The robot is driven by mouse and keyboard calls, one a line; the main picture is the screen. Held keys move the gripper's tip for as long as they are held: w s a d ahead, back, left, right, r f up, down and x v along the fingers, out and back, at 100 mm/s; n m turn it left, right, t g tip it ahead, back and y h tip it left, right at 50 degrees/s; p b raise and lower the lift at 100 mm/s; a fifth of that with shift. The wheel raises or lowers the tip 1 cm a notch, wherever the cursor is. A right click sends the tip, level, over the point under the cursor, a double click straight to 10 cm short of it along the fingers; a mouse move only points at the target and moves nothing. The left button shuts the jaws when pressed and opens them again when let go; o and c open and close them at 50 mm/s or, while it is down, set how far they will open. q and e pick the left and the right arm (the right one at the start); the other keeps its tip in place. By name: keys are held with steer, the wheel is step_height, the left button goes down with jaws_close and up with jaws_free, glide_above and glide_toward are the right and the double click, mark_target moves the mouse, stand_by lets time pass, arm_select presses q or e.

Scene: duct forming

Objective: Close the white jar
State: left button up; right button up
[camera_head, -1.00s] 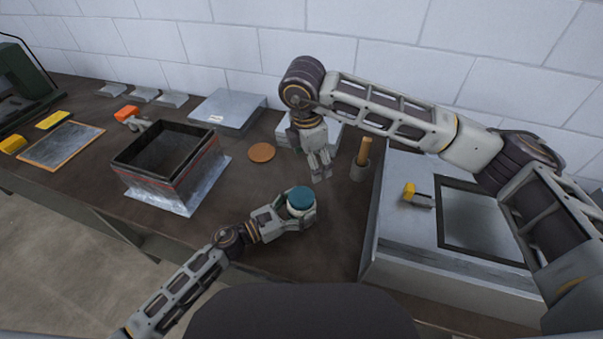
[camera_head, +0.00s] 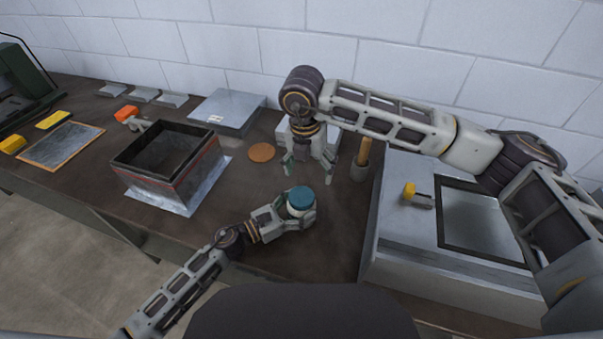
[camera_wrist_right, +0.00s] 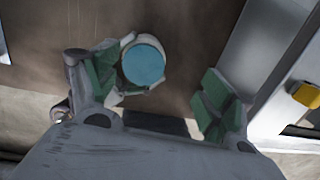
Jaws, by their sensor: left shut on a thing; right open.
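The white jar (camera_head: 299,212) stands on the brown bench with a teal lid (camera_head: 301,197) on its top. In the right wrist view the lid (camera_wrist_right: 143,64) is a teal disc, and I cannot tell whether it is screwed tight. My left gripper (camera_head: 300,220) is shut around the jar's body from the lower left. My right gripper (camera_head: 308,176) is open and empty, pointing down behind the jar and apart from it. Its green-padded fingers (camera_wrist_right: 158,92) are spread wide in the right wrist view, with the lid showing beyond them, nearer the left finger.
A metal box with a yellow handle (camera_head: 409,191) stands to the right. An orange-brown disc (camera_head: 261,152) lies to the left. An open square duct (camera_head: 170,165) stands further left.

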mark_target(302, 196)
steer(key=n, duration=0.4)
steer(key=shift+s+a+f, duration=0.15)
steer(key=shift+s+a, duration=0.05)
steer(key=shift+s, duration=0.1)
steer(key=n, duration=0.3)
steer(key=shift+s+a, duration=0.15)
steer(key=n, duration=0.7)
steer(key=shift+s+a+f+g+y, duration=0.1)
steer(key=shift+s+a+g+y, duration=0.15)
steer(key=shift+a+g+y, duration=0.1)
steer(key=n, duration=0.6)
steer(key=shift+s+a+n, duration=0.1)
steer(key=shift+a+n, duration=0.15)
steer(key=shift+n, duration=0.15)
steer(key=n, duration=0.6)
steer(key=shift+f, duration=0.15)
steer(key=shift+f, duration=3.85)
